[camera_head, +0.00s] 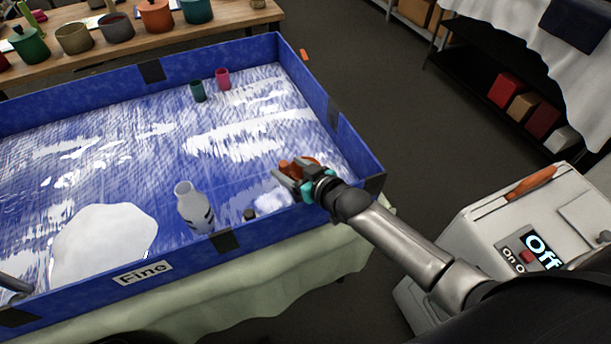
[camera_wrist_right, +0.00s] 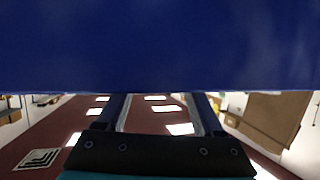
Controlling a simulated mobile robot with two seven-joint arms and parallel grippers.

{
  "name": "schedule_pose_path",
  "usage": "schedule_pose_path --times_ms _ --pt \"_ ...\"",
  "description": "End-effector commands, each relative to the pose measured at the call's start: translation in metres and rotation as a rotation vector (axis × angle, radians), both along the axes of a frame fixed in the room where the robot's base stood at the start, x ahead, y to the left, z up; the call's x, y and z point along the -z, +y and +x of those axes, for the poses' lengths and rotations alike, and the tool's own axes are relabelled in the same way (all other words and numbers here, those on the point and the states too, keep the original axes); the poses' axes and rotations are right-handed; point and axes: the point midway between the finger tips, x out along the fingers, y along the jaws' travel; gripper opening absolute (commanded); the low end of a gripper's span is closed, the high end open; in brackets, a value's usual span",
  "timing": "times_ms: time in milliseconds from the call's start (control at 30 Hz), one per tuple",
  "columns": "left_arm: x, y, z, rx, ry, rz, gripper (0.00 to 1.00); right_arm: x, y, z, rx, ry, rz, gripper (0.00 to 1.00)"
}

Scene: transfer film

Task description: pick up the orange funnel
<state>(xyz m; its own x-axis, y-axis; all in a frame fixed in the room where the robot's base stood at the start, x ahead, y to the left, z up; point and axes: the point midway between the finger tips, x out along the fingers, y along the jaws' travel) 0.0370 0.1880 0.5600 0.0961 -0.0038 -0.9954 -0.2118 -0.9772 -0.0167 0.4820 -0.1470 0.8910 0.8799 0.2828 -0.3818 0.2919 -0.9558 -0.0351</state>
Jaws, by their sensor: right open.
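The orange funnel (camera_head: 301,162) shows at the right side of the blue-walled tray (camera_head: 225,234), partly hidden by my right gripper (camera_head: 281,172). My right gripper is open, with its fingers apart right at the funnel in the head view. Whether they touch it I cannot tell. In the right wrist view the two fingers (camera_wrist_right: 160,112) stand apart with a broad blue surface beyond them, and no funnel shows there. My left gripper is not in view; only a grey part of my left arm appears at the lower left edge.
A white bottle (camera_head: 194,207) and a small dark item (camera_head: 249,214) stand near the front wall. A white mound (camera_head: 103,245) lies at left. A green cup (camera_head: 198,91) and a pink cup (camera_head: 222,78) stand at the back. A white machine (camera_head: 520,225) stands at right.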

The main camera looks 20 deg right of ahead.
Motion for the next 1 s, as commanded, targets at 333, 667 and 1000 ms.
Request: schedule_pose_path --times_ms 333,667,1000 --pt "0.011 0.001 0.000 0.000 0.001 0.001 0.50 0.013 0.009 0.028 0.000 0.000 0.000 0.69" --pt "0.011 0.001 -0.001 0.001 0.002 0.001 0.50 0.013 0.009 0.028 0.000 0.000 0.000 0.55" --pt "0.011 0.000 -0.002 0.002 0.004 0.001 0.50 0.013 0.009 0.028 0.000 0.000 0.000 0.17"
